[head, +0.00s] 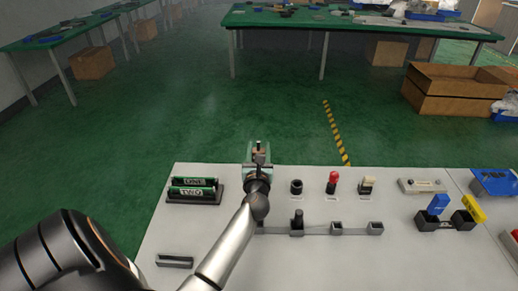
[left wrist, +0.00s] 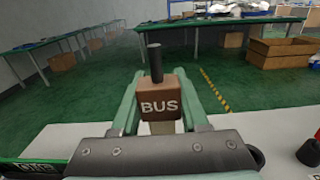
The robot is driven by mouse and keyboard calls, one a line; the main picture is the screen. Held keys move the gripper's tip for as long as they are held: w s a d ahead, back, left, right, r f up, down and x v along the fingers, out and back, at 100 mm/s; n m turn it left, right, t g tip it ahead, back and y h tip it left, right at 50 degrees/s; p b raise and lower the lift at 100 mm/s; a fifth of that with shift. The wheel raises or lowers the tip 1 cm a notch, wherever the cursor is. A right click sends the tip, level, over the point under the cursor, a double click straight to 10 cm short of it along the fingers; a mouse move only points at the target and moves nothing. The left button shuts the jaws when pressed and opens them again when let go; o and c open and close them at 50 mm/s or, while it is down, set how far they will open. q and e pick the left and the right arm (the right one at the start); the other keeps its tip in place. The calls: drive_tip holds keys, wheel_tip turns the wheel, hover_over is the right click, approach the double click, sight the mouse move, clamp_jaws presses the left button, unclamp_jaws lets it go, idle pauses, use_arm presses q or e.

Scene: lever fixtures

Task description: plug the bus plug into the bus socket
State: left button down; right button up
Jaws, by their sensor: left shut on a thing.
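The bus plug (left wrist: 158,104) is a brown block with white BUS lettering and a dark post on top. In the left wrist view it sits between the green fingers of my left gripper (left wrist: 160,115), which is shut on it. In the head view my left gripper (head: 258,155) is at the far edge of the grey worktop, with a little of the brown plug (head: 259,150) showing. No socket is legibly marked as the bus socket, so I cannot tell which one it is; my arm hides part of the worktop. My right gripper is not in view.
Right of my arm stand black (head: 297,186), red (head: 333,182) and beige (head: 367,185) pieces, with a row of small sockets (head: 336,228) nearer. A rack with ONE and TWO bars (head: 194,190) is left. An open grey holder (head: 175,261) lies front left.

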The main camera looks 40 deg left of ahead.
use_arm(q)
drive_tip(key=shift+f+b, duration=2.25)
drive_tip(key=shift+f, duration=0.4)
drive_tip(key=shift+f, duration=0.15)
drive_tip(key=shift+f, duration=0.35)
drive_tip(key=shift+f+b, duration=0.8)
drive_tip(key=shift+b, duration=0.25)
